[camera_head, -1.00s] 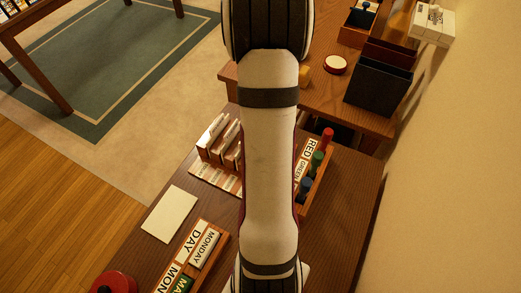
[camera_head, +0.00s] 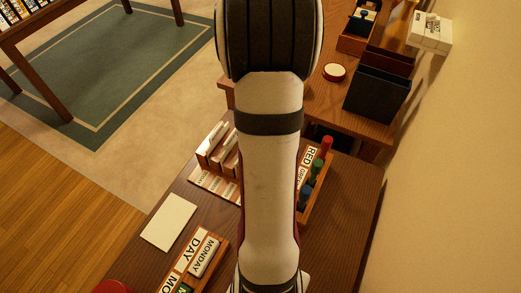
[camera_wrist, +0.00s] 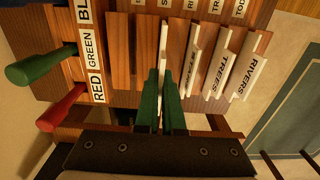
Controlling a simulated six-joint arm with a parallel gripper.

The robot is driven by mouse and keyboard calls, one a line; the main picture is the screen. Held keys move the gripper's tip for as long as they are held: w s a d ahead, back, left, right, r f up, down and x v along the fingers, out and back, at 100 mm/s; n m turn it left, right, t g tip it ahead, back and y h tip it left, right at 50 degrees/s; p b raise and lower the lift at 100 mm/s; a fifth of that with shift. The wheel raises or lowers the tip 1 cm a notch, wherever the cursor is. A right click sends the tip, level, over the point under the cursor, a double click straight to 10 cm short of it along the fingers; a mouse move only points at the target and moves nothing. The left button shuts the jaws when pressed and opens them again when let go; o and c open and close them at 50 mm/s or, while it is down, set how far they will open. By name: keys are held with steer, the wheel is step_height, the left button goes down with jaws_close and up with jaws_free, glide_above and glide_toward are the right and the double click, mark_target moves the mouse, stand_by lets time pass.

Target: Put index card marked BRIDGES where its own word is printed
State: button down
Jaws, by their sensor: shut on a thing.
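My gripper (camera_wrist: 163,105), with green fingers, is shut on a thin white index card (camera_wrist: 163,45) seen edge-on in the wrist view. Its word cannot be read there. The card is at the wooden card rack (camera_wrist: 120,60), between its dividers; whether it is seated in a slot I cannot tell. To its right in the rack stand a card with a hard-to-read word (camera_wrist: 192,62), a TREES card (camera_wrist: 216,75) and a RIVERS card (camera_wrist: 248,72). Printed labels run along the rack's far edge, partly cut off. In the head view my arm hides the gripper and part of the rack (camera_head: 203,160).
A holder with RED and GREEN labels (camera_wrist: 92,60) and coloured pegs sits beside the rack, its red peg (camera_wrist: 62,108) and green peg (camera_wrist: 35,66) jutting out. A blank white card (camera_head: 169,220) and a MONDAY block (camera_head: 204,256) lie on the desk.

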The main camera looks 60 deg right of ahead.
step_height(320, 180, up, 4)
steer(key=shift+r, duration=0.2)
steer(key=s+r, duration=0.2)
steer(key=s, duration=0.2)
steer(key=f, duration=1)
steer(key=shift+s+f, duration=0.2)
steer(key=shift+s, duration=0.05)
steer(key=shift+f, duration=0.1)
steer(key=c, duration=1)
jaws_free()
steer(key=shift+c, duration=0.2)
